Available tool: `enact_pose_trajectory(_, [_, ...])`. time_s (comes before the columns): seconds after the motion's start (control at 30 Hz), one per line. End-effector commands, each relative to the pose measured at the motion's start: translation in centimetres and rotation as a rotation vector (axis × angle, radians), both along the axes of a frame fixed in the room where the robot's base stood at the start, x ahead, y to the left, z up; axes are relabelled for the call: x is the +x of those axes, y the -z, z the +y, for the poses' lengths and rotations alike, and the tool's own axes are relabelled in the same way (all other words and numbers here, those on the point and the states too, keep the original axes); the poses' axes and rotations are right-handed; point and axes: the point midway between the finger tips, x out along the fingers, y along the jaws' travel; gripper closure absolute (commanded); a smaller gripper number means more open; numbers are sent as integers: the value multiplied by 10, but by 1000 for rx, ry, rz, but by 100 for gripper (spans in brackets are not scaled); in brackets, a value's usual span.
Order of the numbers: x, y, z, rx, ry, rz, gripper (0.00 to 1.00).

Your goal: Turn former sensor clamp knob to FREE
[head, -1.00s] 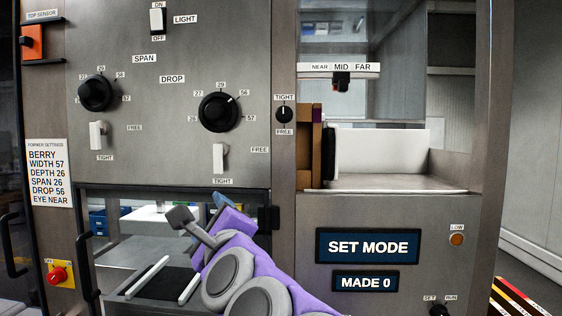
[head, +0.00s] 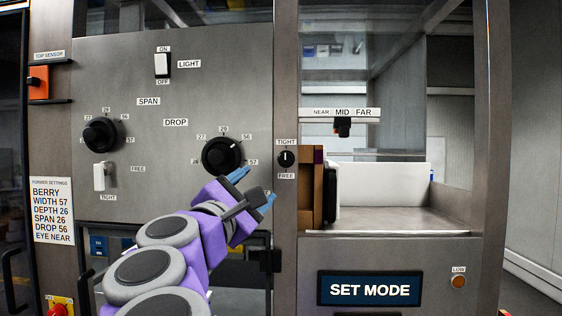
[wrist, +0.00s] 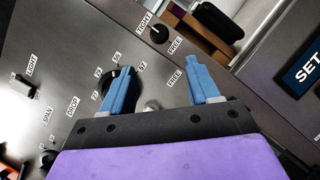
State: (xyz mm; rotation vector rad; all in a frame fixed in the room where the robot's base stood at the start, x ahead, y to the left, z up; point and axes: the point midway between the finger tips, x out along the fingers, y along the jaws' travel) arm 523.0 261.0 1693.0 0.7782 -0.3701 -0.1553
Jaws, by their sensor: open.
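The small round black knob (head: 286,159) sits on the narrow panel strip beside the window, with a TIGHT label above it and a FREE label below. Its white pointer line points up at TIGHT. In the wrist view the same knob (wrist: 160,34) is beyond the fingertips, near the top. My gripper (head: 254,189) is open and empty, with blue fingers, below and left of the knob and apart from it. In the wrist view my gripper (wrist: 159,65) spreads its fingers with the panel behind them.
The large DROP dial (head: 221,156) is close left of my gripper; its clamp lever is hidden behind the arm in the head view. The SPAN dial (head: 102,134) and its white lever (head: 99,176) are farther left. A brown block (head: 306,186) stands right of the knob.

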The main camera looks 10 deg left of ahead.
Motion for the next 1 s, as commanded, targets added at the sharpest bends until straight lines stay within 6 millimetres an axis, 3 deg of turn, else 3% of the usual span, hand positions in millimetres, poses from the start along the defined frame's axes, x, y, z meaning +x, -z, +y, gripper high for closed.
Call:
enact_pose_trajectory(0.2, [41,-12,-10,-4,2,0,39])
enact_pose_trajectory(0.6, [102,-32,-28,-4,-1,-1,39])
enact_pose_trajectory(1.0, [133,-42,-39,-3,-1,-3,39])
